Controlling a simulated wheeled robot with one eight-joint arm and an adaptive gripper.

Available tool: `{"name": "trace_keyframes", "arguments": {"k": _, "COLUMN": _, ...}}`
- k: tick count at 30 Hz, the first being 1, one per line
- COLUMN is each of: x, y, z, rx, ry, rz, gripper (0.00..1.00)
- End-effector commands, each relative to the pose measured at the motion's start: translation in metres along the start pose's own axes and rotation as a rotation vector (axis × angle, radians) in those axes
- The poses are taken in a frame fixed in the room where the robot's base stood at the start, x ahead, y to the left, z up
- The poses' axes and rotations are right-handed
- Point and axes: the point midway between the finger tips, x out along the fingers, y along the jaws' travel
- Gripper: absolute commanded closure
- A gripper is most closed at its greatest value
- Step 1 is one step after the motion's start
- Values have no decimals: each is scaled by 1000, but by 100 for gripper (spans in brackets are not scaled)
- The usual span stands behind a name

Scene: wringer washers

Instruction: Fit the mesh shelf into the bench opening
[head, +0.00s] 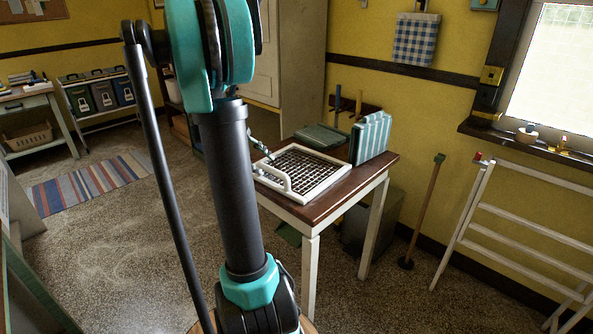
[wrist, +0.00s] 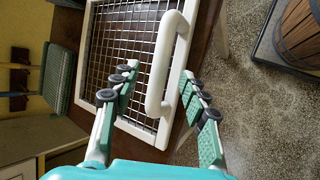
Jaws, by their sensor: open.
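The mesh shelf (head: 330,182) is a dark wire grid in a white frame with a raised white handle (head: 283,182). It lies flat on the brown-topped bench (head: 368,175) with white legs. I cannot tell whether it sits in an opening or on top; no empty opening shows. In the wrist view the shelf (wrist: 91,52) fills the upper middle, its handle (wrist: 172,55) toward the right. My gripper (wrist: 162,78) is open, its fingers on either side of the handle's near end, with nothing clamped. In the head view my arm hides most of the gripper and the shelf's left side.
A striped green-white object (head: 371,138) stands at the bench's back right, beside a flat green one (head: 320,137). A long-handled tool (head: 425,210) and white rack (head: 525,218) stand right. A wooden barrel (wrist: 300,35) shows in the wrist view. Floor left of the bench is open.

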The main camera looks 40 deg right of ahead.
Motion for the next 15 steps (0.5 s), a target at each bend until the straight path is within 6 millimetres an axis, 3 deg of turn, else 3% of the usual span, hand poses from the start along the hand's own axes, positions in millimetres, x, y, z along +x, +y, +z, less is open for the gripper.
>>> {"name": "trace_keyframes", "arguments": {"k": 6, "x": 30, "y": 0, "z": 0, "rx": 1, "ry": 0, "rz": 0, "gripper": 56}}
{"name": "trace_keyframes", "arguments": {"k": 15, "x": 37, "y": 0, "z": 0, "rx": 1, "ry": 0, "rz": 0, "gripper": 56}}
